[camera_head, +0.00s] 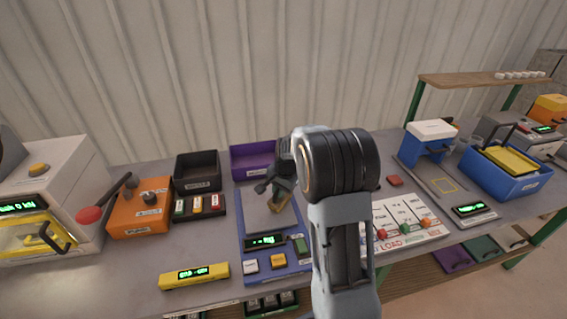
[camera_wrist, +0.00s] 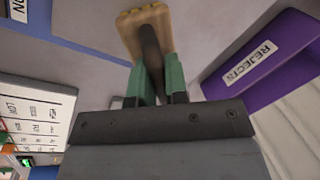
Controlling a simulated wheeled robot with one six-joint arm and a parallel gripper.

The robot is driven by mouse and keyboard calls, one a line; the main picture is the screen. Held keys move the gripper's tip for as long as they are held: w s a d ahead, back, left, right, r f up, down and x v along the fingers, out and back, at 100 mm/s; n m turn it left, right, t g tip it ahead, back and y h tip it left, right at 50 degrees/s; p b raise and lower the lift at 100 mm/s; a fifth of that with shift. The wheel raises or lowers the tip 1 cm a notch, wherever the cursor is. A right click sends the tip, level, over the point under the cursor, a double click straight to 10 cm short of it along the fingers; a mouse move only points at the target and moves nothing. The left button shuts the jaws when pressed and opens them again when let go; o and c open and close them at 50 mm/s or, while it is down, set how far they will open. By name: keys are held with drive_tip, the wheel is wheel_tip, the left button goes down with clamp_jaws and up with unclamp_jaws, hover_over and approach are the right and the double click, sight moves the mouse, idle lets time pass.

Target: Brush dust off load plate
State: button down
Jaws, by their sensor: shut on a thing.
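The load plate (camera_head: 255,208) is a flat grey square on a blue scale base with a green-lit display at its front. My gripper (camera_head: 277,187) is over the plate's right part in the head view. In the wrist view its green fingers (camera_wrist: 154,72) are shut on the dark handle of a brush (camera_wrist: 145,18) with a tan head. The brush head shows low over the plate in the head view (camera_head: 280,204). I cannot tell whether it touches. Dust cannot be made out; my arm hides the area right of the plate.
A purple bin (camera_head: 250,155) marked REJECTS in the wrist view stands behind the plate. A black bin (camera_head: 197,168) and an orange box (camera_head: 138,212) are at left. A yellow display bar (camera_head: 194,276) lies in front. A white card (camera_head: 408,222) with coloured pieces is right of my arm.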

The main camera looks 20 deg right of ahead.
drive_tip(key=shift+d, duration=0.45)
drive_tip(key=shift+s+d+r, duration=0.15)
drive_tip(key=shift+d+r, duration=0.05)
drive_tip(key=shift+r, duration=0.05)
wheel_tip(320, 180, up, 2)
drive_tip(key=shift+a+r+p, duration=0.1)
drive_tip(key=shift+r+p, duration=0.15)
drive_tip(key=shift+p, duration=0.65)
wheel_tip(320, 180, up, 5)
drive_tip(key=p, duration=0.3)
drive_tip(key=shift+p, duration=0.3)
